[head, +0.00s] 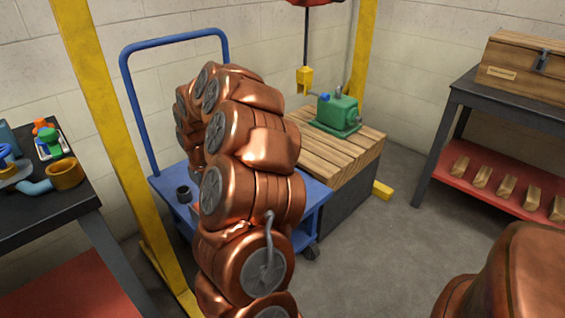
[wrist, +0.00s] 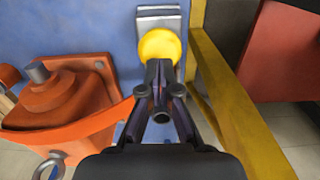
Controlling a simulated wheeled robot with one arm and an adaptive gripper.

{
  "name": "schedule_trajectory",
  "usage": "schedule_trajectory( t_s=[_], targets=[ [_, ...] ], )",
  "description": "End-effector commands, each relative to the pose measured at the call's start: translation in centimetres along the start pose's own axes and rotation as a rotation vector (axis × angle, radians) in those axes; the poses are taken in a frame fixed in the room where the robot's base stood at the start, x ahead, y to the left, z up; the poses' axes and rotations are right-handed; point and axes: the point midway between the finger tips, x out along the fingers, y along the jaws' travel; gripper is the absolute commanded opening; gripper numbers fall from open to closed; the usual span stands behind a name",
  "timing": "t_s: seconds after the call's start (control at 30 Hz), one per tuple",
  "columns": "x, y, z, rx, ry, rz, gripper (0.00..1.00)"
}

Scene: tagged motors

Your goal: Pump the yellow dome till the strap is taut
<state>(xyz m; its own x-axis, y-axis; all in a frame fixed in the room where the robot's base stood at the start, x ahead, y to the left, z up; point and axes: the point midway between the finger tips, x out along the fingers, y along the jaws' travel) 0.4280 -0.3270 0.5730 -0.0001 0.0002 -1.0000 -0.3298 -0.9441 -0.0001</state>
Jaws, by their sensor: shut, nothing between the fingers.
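The yellow dome (wrist: 159,44) shows at the top middle of the wrist view, against a grey metal plate (wrist: 158,14) on the blue cart. My gripper (wrist: 158,66) is shut and empty. Its fingertips overlap the dome's lower edge; I cannot tell whether they touch it. An orange motor (wrist: 62,100) with a grey shaft and a metal eye ring sits on the blue deck at the left of the wrist view. I cannot make out a strap in either view. In the head view my copper arm hides the dome, my gripper and most of the motor.
The blue cart (head: 312,205) stands between yellow posts (head: 102,95). A yellow beam (wrist: 225,90) runs close right of my gripper. A green motor (head: 337,113) sits on wooden planks (head: 345,155) below a yellow hook (head: 304,80). Dark benches flank the area; grey floor lies open at right.

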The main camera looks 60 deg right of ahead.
Motion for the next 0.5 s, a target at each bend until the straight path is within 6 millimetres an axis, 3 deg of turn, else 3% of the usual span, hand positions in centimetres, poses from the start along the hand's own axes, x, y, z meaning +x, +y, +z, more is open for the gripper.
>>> schedule_trajectory(
  t_s=[0.5],
  targets=[
    [1.1,0.0,0.0,0.0,0.0,0.0,0.0]
  ],
)
